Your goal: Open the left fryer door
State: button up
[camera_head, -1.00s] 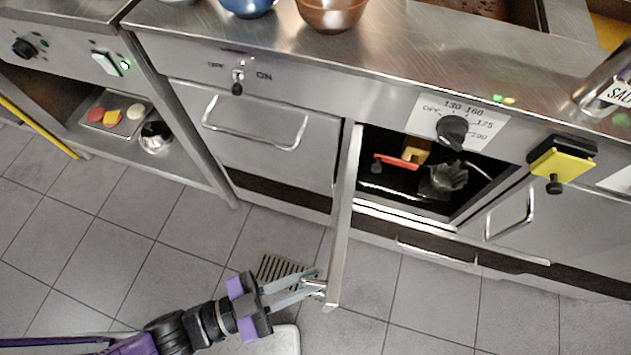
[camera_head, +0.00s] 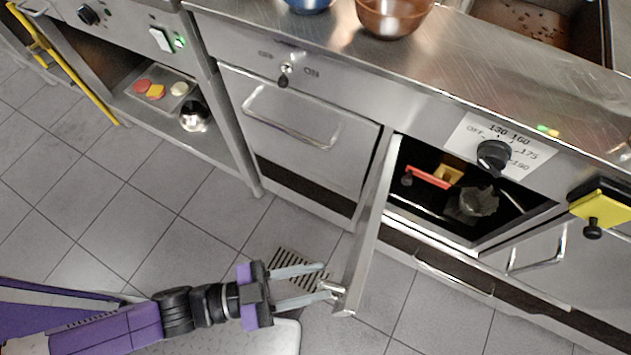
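The fryer door (camera_head: 368,235) is a steel panel that stands swung well open, seen nearly edge-on, and sticks out over the floor. Its open compartment (camera_head: 398,215) shows a dark inside with small red, yellow and grey items. The door's handle (camera_head: 333,288) is partly seen near its outer end. My gripper (camera_head: 326,281) is open at the outer end of the door, its two fingers spread. The lower fingertip is beside or touching the handle; I cannot tell which.
A shut steel door (camera_head: 300,145) with a bar handle is left of the opening. Another shut door (camera_head: 550,260) is at the right. A temperature knob (camera_head: 493,157) sits above the compartment. A floor drain (camera_head: 300,262) lies beneath my gripper. The tiled floor in front is clear.

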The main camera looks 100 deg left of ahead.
jog(key=v, duration=0.7)
dwell(0.5)
jog(key=w+d+m+g+h, duration=0.25)
jog(key=w+d, duration=0.55)
jog(key=d, duration=0.4)
jog(key=w+d+r+m+h, duration=0.1)
jog(key=w+d+r, duration=0.15)
jog(key=d, duration=0.45)
jog(key=w+d+r+m+h, duration=0.1)
jog(key=w+d+r+h, duration=0.15)
jog(key=d, duration=0.45)
jog(key=d+r+p, duration=0.2)
jog(key=r+p, duration=0.6)
jog(key=r, duration=0.2)
jog(key=d+r+p, duration=0.2)
jog(key=r+p, duration=0.6)
jog(key=r, duration=0.3)
jog(key=shift+n+p, duration=0.35)
